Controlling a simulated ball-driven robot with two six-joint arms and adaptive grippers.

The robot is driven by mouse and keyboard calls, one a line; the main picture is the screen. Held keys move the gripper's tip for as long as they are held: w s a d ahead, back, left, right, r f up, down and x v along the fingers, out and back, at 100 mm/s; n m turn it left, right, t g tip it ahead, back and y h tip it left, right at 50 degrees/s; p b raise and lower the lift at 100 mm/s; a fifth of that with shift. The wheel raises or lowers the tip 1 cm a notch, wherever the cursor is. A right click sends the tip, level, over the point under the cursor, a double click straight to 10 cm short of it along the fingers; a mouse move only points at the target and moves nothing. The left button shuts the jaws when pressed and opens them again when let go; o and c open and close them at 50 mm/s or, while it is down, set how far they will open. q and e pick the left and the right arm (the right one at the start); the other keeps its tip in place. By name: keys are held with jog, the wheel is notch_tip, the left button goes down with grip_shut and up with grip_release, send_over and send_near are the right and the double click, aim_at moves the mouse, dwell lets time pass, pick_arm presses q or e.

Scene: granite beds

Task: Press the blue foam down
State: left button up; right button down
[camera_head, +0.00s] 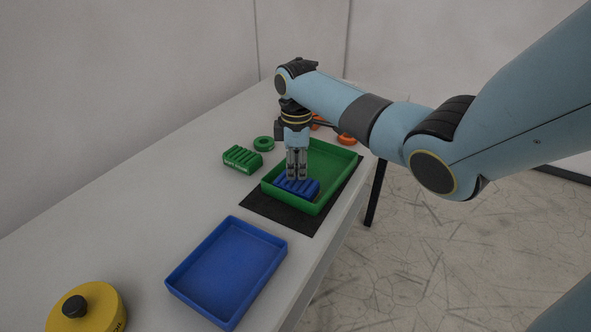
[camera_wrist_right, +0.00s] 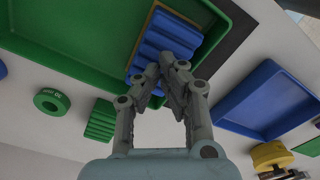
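The blue foam (camera_head: 311,189) is a ridged block lying in the near end of the green tray (camera_head: 333,185). It also shows in the right wrist view (camera_wrist_right: 165,30), against the tray's floor and near wall. My right gripper (camera_head: 297,178) points straight down over the foam. Its fingers are together in the right wrist view (camera_wrist_right: 168,68), with the tips at the foam's top. I cannot tell whether they press into it. The fingers hide part of the foam. My left gripper is in neither view.
A black mat (camera_head: 277,213) lies under the green tray. A green ridged block (camera_head: 242,160) and a green ring (camera_head: 263,144) are to the left. An empty blue tray (camera_head: 228,270) and a yellow round weight (camera_head: 98,302) are nearer. An orange thing (camera_head: 347,139) is behind.

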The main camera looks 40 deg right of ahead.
notch_tip(320, 180, up, 6)
jog(key=p, duration=0.5)
jog(key=shift+p, duration=0.3)
jog(key=shift+f, duration=0.15)
notch_tip(320, 180, up, 12)
send_over(296, 181)
dwell(0.3)
